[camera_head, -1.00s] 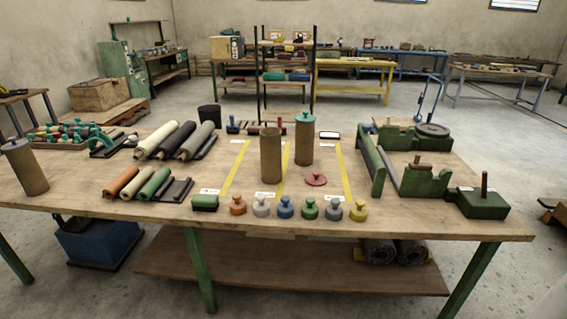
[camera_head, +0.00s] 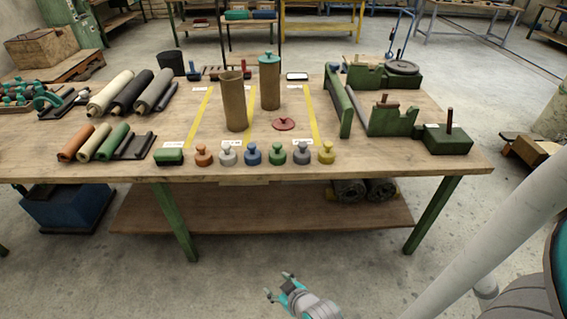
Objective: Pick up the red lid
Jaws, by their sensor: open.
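The red lid (camera_head: 284,124) lies flat on the wooden table (camera_head: 400,165), right of the open brown cylinder (camera_head: 234,102) and in front of the brown cylinder with a teal lid (camera_head: 269,84). Its small knob points up. My gripper (camera_head: 278,284) is at the bottom of the view, in front of the table and apart from it. Its jaws are open and nothing shows between them. Part of my arm shows at the right edge.
A row of knobbed lids in several colours (camera_head: 253,155) stands along the front edge. Green fixtures (camera_head: 392,118) stand right of the red lid. Rolls (camera_head: 108,92) lie at the left. Yellow strips (camera_head: 309,115) mark the table. Floor in front is clear.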

